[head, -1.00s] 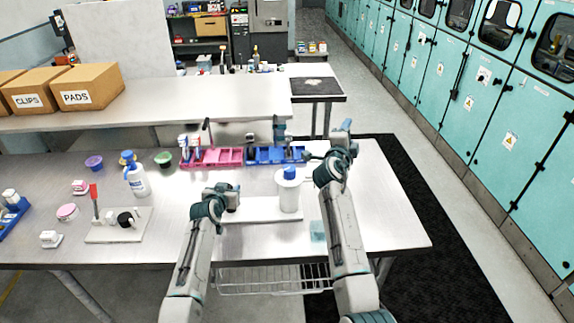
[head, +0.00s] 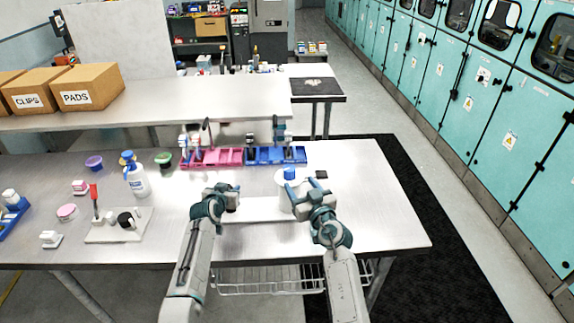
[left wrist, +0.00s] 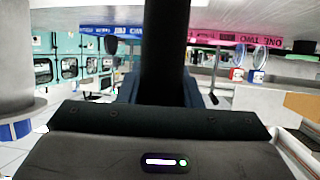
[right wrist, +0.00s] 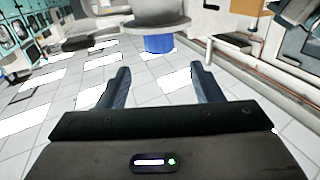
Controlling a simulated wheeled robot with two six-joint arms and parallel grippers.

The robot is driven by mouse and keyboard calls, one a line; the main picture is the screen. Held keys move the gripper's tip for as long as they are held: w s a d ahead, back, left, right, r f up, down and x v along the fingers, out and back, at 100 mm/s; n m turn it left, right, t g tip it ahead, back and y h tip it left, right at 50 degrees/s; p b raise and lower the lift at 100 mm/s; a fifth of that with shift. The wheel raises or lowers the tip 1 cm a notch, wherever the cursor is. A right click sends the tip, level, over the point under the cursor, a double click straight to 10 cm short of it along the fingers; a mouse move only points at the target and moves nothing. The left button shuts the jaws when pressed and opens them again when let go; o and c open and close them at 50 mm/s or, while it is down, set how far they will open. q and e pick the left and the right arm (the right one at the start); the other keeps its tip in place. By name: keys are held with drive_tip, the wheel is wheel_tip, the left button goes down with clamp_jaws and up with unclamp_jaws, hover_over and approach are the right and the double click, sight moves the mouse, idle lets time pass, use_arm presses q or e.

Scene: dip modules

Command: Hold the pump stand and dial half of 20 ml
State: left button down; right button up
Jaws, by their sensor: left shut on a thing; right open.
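The pump stand has a white base plate (head: 262,212) on the table, with an upright white cylinder (head: 286,199) topped by a blue cap (head: 290,173). My left gripper (head: 232,198) is at the stand's left end. In the left wrist view it is shut on a black post (left wrist: 165,50) that fills the space between its fingers. My right gripper (head: 300,190) is open beside the cylinder, overlapping it in the head view. In the right wrist view the blue cap (right wrist: 158,43) lies beyond the open fingertips, between them and not gripped. Dial markings cannot be read.
Pink bins (head: 228,157) and blue bins (head: 262,155) stand behind the pump stand. A blue-capped bottle (head: 138,182) and a second white plate (head: 105,232) with a red-handled tool are at the left. A small black square (head: 321,174) lies right of the cap. The table's right side is clear.

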sight(287, 165)
drive_tip(key=x, duration=1.1)
drive_tip(key=shift+w, duration=0.1)
drive_tip(key=c, duration=1)
